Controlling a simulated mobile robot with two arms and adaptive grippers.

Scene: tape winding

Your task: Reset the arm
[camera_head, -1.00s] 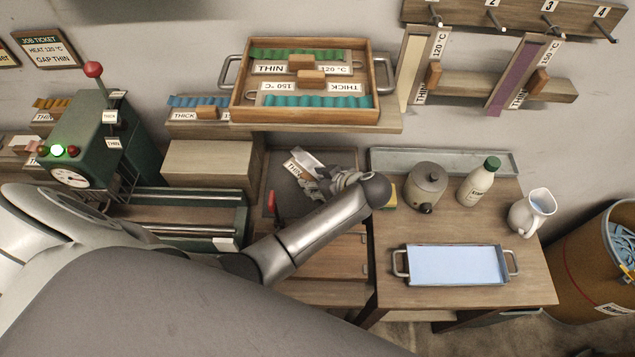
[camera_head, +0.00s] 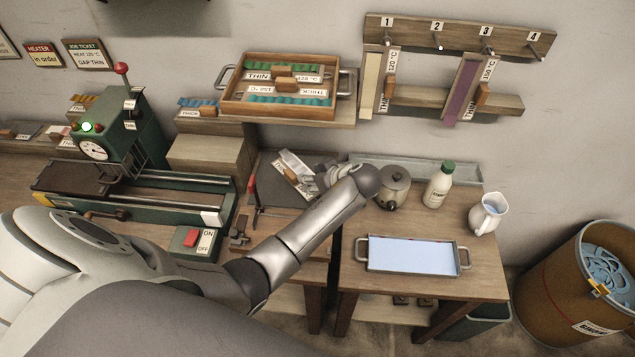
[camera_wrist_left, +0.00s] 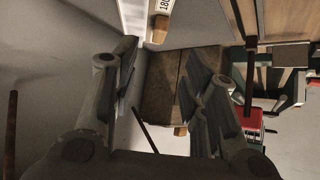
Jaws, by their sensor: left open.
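My left arm (camera_head: 310,225) comes in from the lower left of the head view and bends at a rounded wrist joint beside the grey pot. My left gripper (camera_head: 325,175) is small there and partly hidden by the wrist, above the grey tray area with a white labelled piece (camera_head: 295,165). In the left wrist view the two fingers of the gripper (camera_wrist_left: 160,65) stand apart. A brown block (camera_wrist_left: 165,95) shows beyond them; I see nothing clearly held. My right gripper is not in view.
A grey pot (camera_head: 394,188), a green-capped bottle (camera_head: 439,185), a white jug (camera_head: 488,213) and a blue tray (camera_head: 413,255) stand on the right table. A green machine (camera_head: 110,140) is at left, a wooden tray (camera_head: 225,107) on the shelf, a bin (camera_head: 560,290) at far right.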

